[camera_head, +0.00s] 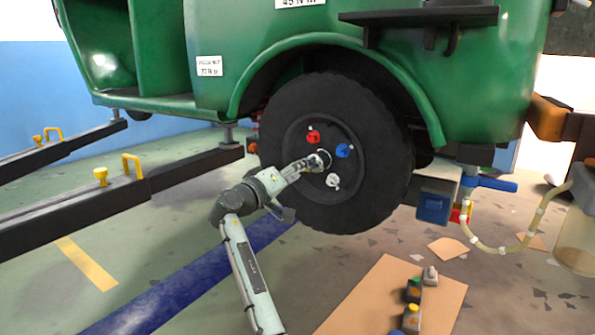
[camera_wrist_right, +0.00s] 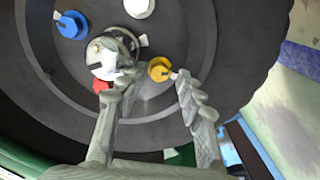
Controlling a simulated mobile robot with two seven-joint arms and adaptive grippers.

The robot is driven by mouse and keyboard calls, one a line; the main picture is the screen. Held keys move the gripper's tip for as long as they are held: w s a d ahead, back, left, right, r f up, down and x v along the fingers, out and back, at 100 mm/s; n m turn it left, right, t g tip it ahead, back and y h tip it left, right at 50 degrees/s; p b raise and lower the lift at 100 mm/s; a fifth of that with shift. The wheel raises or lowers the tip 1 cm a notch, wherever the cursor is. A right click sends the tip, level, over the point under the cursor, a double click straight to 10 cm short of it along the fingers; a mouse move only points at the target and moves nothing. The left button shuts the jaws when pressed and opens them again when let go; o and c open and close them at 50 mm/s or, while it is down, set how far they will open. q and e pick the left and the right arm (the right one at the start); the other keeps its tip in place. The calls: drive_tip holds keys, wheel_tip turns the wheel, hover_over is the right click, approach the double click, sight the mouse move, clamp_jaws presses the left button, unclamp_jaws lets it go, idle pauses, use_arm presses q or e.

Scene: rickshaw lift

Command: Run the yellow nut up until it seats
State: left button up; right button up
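The yellow nut (camera_wrist_right: 160,69) sits on the wheel hub in the right wrist view, with a small pale tab at its side. In the head view my right gripper hides it. My right gripper (camera_head: 308,163) is at the hub. In the wrist view its fingers (camera_wrist_right: 155,88) are spread, with the yellow nut seen between the tips, nearer the right one; I cannot tell whether they touch. The red nut (camera_head: 313,137), blue nut (camera_head: 343,150) and white nut (camera_head: 332,180) are on the same wheel (camera_head: 380,165). My left gripper is not in view.
The green vehicle (camera_head: 300,35) stands raised over dark lift beams (camera_head: 70,205). A cardboard sheet (camera_head: 365,300) with small colour-topped items (camera_head: 413,290) lies at lower right. A hose (camera_head: 490,248) and a blue box (camera_head: 433,205) are right of the wheel.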

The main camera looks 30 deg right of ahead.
drive_tip(key=v, duration=0.7)
drive_tip(key=shift+a, duration=0.2)
